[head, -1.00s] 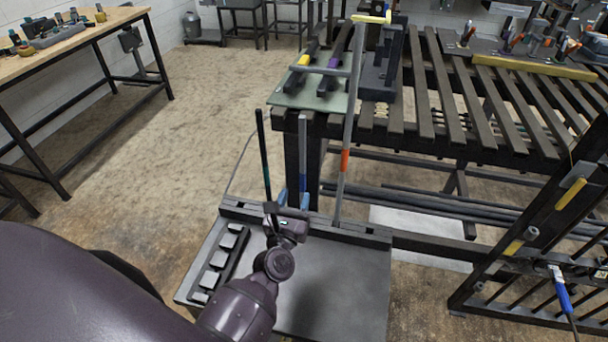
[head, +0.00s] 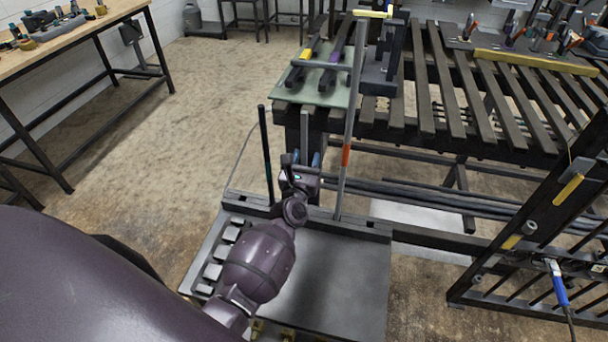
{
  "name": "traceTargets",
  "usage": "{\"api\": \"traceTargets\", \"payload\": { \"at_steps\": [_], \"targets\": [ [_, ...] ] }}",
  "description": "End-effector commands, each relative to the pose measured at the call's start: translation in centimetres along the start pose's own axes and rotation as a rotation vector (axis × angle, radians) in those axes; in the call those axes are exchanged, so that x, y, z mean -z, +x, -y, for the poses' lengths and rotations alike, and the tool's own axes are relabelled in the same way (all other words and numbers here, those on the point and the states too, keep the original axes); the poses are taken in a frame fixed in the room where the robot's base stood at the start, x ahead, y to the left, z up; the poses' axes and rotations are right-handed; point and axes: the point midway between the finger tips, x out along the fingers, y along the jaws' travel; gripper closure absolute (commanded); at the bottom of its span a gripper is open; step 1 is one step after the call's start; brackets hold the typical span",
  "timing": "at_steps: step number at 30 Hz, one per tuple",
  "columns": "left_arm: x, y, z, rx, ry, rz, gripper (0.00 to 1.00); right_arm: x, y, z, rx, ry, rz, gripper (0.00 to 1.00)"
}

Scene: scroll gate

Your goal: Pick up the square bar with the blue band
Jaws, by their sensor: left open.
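Three upright bars stand in the slotted back rail of a grey tray (head: 335,285). The middle one, a short grey bar (head: 304,128), looks square; its lower part is hidden behind my left gripper, so I see no blue band on it now. My left gripper (head: 305,158) is open, with blue fingertips on either side of this bar as seen from here. I cannot tell whether they touch it. A dark bar (head: 266,150) with a teal band stands to the left. A taller grey bar (head: 347,140) with an orange band stands to the right. My right gripper is not in view.
A slatted table (head: 440,95) stands behind the bars, with a pale green mat (head: 318,92) on its near left corner. A dark gate frame (head: 545,225) stands at the right. Blocks (head: 213,271) line the tray's left side. Open floor lies to the left.

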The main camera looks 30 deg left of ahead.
Motion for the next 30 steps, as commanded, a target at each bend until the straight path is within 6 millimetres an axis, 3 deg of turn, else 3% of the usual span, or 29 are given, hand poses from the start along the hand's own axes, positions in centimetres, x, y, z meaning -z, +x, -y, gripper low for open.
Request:
{"api": "traceTargets", "payload": {
  "at_steps": [7,16,30],
  "targets": [
    [0.08,0.11,-0.02,0.0,0.0,-0.001,0.55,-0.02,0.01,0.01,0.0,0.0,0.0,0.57],
    [0.05,0.1,-0.01,0.0,0.0,-0.001,1.0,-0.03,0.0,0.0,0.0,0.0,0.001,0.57],
    [-0.31,0.2,0.01,0.0,0.0,0.003,1.0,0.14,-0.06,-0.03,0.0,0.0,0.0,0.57]
  ]
}}
